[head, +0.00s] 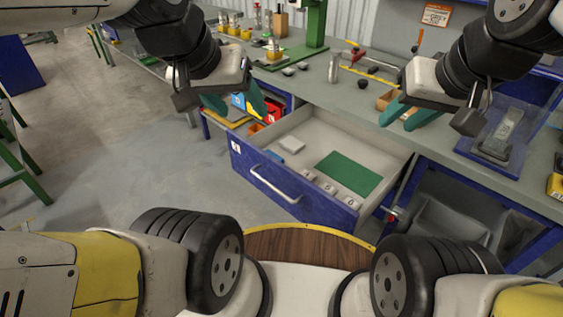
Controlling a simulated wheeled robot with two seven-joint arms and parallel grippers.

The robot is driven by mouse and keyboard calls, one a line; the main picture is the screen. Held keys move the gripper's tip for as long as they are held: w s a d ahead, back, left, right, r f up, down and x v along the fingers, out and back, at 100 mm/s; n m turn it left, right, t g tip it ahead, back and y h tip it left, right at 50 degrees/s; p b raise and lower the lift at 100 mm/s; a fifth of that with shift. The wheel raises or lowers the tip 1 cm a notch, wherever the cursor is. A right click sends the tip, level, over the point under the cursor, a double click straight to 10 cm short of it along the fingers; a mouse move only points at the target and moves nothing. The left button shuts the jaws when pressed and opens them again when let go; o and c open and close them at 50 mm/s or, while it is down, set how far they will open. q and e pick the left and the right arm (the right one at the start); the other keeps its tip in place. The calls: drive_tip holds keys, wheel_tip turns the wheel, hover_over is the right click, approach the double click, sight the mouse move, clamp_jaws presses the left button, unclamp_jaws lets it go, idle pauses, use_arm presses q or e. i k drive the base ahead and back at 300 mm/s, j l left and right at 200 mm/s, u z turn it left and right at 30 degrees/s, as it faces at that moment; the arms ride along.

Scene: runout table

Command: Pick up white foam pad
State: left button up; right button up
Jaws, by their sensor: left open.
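My right gripper (409,116) is over the right side of the bench, away from the pad.
A blue stand (498,140) is on the bench at right. A metal cylinder (333,68) and a dark ball (362,84) stand behind the drawer.

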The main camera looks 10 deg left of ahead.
sight(290, 143)
drive_tip(key=i+j+u, duration=0.4)
drive_tip(key=i+j, duration=0.5)
drive_tip(key=j, duration=0.1)
